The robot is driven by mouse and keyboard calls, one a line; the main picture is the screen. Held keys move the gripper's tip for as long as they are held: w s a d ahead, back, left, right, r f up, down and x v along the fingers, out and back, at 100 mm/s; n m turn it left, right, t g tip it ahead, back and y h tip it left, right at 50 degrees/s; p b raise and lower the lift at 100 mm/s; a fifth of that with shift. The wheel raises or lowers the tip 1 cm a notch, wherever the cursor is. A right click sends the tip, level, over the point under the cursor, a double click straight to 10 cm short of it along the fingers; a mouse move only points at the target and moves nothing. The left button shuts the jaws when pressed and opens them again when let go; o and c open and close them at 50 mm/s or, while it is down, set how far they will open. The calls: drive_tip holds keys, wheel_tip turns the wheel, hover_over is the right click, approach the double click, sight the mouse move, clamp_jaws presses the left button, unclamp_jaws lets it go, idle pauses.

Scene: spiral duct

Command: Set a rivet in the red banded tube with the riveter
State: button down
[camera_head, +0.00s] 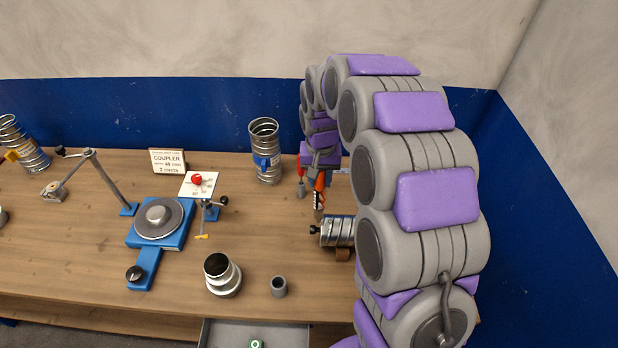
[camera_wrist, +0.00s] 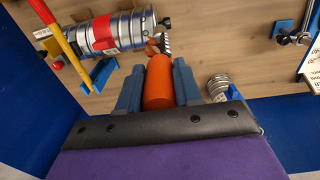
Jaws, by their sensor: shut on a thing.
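My gripper (camera_wrist: 158,78) is shut on an orange-handled tool (camera_wrist: 158,88) with a stepped, dark-and-silver tip. In the head view the tool (camera_head: 319,182) points down, its tip by the left end of a silver ribbed tube (camera_head: 338,231). The wrist view shows the tube (camera_wrist: 125,28) lying on its side with a red band (camera_wrist: 103,32) and a white label. I cannot tell whether the tip touches it. A tool with long red and yellow handles (camera_wrist: 60,35) stands beside the tube; it may be the riveter. My arm hides the tube's right part.
A blue turntable fixture (camera_head: 158,218) with a jointed arm stands at the left. An upright tube (camera_head: 265,150), a COUPLER sign (camera_head: 167,161) and a white card with a red knob (camera_head: 198,184) are behind. A short duct piece (camera_head: 222,275) and grey cup (camera_head: 279,287) stand near the front edge.

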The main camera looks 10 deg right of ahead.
drive_tip(key=shift+a, duration=0.25)
drive_tip(key=d, duration=0.6)
drive_tip(key=a, duration=0.5)
drive_tip(key=shift+a+f, duration=0.2)
drive_tip(key=shift+a, duration=0.05)
drive_tip(key=d, duration=0.5)
drive_tip(key=a, duration=0.4)
drive_tip(key=shift+a+f, duration=0.3)
drive_tip(key=shift+d+b, duration=0.35)
drive_tip(key=shift+d, duration=0.85)
drive_tip(key=shift+a+f, duration=0.15)
drive_tip(key=shift+a, duration=0.1)
drive_tip(key=shift+s+d+f+b, duration=0.1)
drive_tip(key=shift+s+f+b, duration=0.1)
drive_tip(key=shift+b, duration=0.1)
idle(1.0)
